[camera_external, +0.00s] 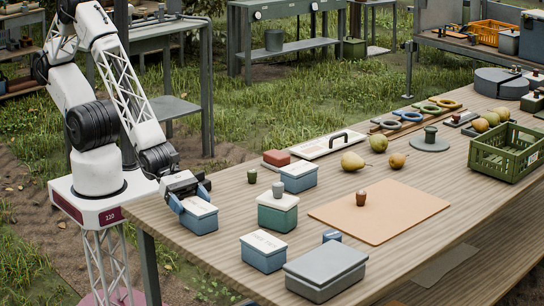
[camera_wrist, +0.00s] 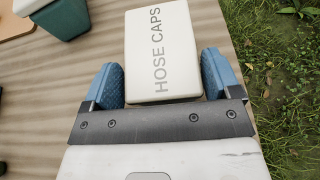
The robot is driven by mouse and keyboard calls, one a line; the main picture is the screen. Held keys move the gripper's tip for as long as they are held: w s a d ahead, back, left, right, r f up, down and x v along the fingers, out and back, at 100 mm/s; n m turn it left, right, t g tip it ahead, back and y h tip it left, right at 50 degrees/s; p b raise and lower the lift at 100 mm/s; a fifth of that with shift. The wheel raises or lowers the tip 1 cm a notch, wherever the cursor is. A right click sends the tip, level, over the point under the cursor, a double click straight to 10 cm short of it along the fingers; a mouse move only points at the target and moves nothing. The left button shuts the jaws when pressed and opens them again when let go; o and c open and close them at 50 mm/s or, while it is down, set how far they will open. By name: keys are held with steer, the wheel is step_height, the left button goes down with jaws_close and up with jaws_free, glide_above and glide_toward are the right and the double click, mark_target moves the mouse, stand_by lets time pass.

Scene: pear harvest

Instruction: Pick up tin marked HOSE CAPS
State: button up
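The tin marked HOSE CAPS (camera_wrist: 162,50) has a cream lid with dark lettering and shows in the upper middle of the wrist view. In the external view it is the blue tin with a pale lid (camera_external: 200,214) at the near left table edge. My gripper (camera_wrist: 163,85) has its blue fingers spread wide, one on each side of the tin's near end. In the external view my gripper (camera_external: 191,196) is low at the tin, which rests on the table.
A green tin with a knob on top (camera_external: 278,217) stands to the right. A lettered blue tin (camera_external: 263,257), a grey box (camera_external: 325,275) and another blue tin (camera_external: 299,182) are nearby. An orange mat (camera_external: 400,205) lies mid-table. Grass (camera_wrist: 280,100) lies beyond the table edge.

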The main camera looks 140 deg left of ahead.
steer(key=c, duration=0.7)
steer(key=shift+r, duration=0.2)
steer(key=shift+r, duration=1.4)
steer(key=shift+s+r, duration=0.1)
steer(key=shift+r, duration=0.1)
steer(key=s+r, duration=0.1)
steer(key=s, duration=1.4)
steer(key=shift+s+r, duration=0.2)
steer(key=shift+s, duration=0.2)
steer(key=shift+d, duration=0.1)
